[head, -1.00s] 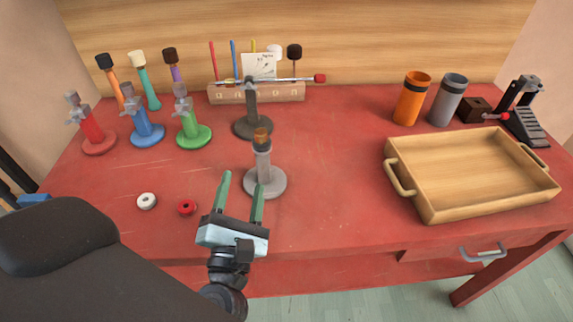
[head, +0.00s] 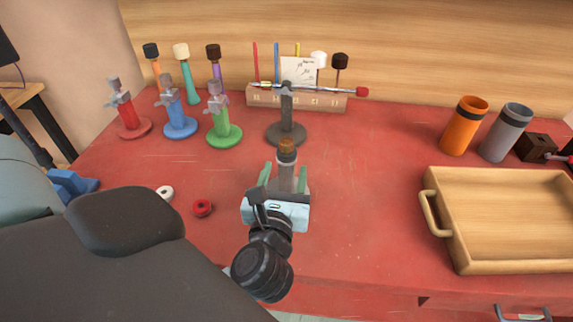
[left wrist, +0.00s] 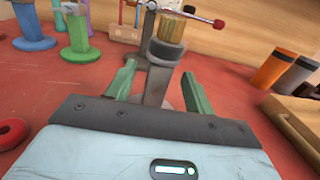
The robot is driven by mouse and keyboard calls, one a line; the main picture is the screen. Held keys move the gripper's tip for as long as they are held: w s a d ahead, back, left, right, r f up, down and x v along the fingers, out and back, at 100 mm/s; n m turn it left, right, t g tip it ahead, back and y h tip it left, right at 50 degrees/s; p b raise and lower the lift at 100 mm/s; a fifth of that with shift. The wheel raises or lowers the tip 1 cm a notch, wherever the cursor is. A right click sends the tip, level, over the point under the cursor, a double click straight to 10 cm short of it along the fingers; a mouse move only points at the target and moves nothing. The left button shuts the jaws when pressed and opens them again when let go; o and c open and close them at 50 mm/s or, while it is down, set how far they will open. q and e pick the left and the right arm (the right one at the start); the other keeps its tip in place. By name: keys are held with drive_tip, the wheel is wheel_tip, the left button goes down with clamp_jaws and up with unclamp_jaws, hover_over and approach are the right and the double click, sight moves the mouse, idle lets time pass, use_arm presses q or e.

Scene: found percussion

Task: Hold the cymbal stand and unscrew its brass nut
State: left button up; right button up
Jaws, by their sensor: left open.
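The grey cymbal stand (head: 286,170) stands upright on the red table, mid-front. Its brass nut (head: 286,146) sits on top of the post; the nut (left wrist: 172,28) also shows at the top of the left wrist view. My left gripper (head: 285,178) is open, its green fingers on either side of the post below the nut. In the left wrist view the stand's post (left wrist: 155,85) appears between the two fingertips, with gaps beside it. The gripper body hides much of the stand's base in the head view. My right gripper is not in view.
A dark stand (head: 286,110) with a horizontal rod stands just behind. Red (head: 202,208) and white (head: 165,193) rings lie to the left. Green (head: 222,132), blue and red stands are at back left. A wooden tray (head: 437,240) is at right; the table between is clear.

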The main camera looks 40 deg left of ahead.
use_arm(q)
drive_tip(key=shift+p+x, duration=0.4)
drive_tip(key=shift+x, duration=2.2)
drive_tip(key=shift+f, duration=0.2)
drive_tip(key=shift+c, duration=0.3)
clamp_jaws()
